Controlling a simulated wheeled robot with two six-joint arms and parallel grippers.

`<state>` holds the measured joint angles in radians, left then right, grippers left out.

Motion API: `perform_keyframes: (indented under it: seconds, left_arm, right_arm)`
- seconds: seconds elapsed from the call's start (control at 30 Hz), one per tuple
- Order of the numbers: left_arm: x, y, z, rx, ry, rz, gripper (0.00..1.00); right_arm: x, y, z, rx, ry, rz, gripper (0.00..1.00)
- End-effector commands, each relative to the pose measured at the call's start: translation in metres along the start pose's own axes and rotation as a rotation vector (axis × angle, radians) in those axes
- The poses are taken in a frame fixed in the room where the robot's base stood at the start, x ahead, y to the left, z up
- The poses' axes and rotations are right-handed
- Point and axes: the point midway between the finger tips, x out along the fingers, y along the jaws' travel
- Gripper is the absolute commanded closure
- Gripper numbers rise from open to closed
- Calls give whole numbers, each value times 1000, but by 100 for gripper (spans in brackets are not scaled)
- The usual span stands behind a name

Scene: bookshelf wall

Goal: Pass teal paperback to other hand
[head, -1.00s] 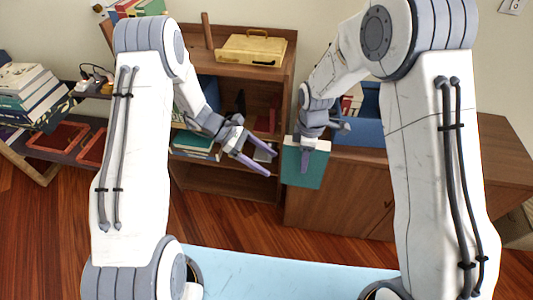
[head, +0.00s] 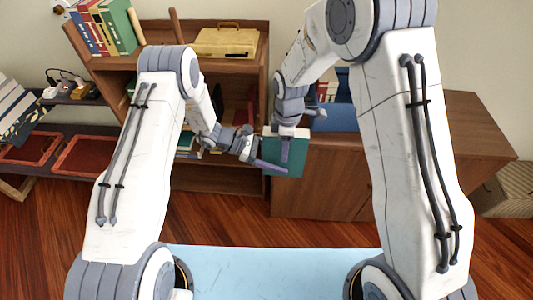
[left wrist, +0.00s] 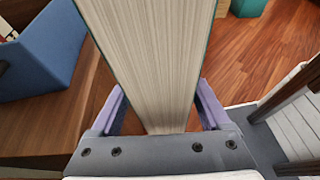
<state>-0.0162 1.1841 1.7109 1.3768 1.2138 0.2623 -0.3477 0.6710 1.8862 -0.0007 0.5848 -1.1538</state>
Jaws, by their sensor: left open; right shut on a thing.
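The teal paperback (head: 292,162) hangs upright below my right gripper (head: 286,145), which is shut on its top part. One lavender finger lies across the near cover; the other is hidden. My left gripper (head: 264,158) is open at the book's left side in the head view. In the left wrist view the book's pale page edge (left wrist: 152,60) fills the middle, between the two open lavender fingers of my left gripper (left wrist: 160,108). Gaps show between the fingers and the covers, more clearly on the right.
A wooden bookshelf (head: 225,178) stands behind, with a yellow case (head: 228,42) and upright books (head: 104,28) on top. A blue bin (head: 338,116) with books sits on the cabinet to the right. Red trays (head: 92,154) lie on the left unit.

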Motion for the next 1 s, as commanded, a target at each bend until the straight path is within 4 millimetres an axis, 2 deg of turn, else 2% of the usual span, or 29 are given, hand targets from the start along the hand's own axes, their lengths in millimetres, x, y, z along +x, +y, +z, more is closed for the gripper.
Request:
perform_keyframes:
  seconds: [0.13, 0.43, 0.47, 0.5, 0.63, 0.67, 1.0]
  left_arm:
    - [10, 0, 0, 0, 0, -1, 20]
    - [12, 0, 0, 0, 1, 0, 20]
    - [12, 0, 0, 0, 1, 0, 28]
    - [12, 0, 0, 0, 1, 0, 43]
    - [11, 0, 0, 0, 1, 0, 93]
    - [11, 0, 0, 0, 1, 0, 100]
    - [12, 0, 0, 2, 2, -1, 100]
  right_arm:
    - [-1, 1, 0, 0, 1, 2, 100]
    - [-1, 1, 0, 0, 1, 2, 100]
    - [-1, 1, 0, 0, 1, 2, 100]
    - [-1, 1, 0, 0, 1, 2, 100]
    - [-1, 1, 0, -1, 1, 2, 100]
    - [-1, 0, 0, -1, 1, 2, 100]
    - [-1, 0, 0, -7, -1, 0, 100]
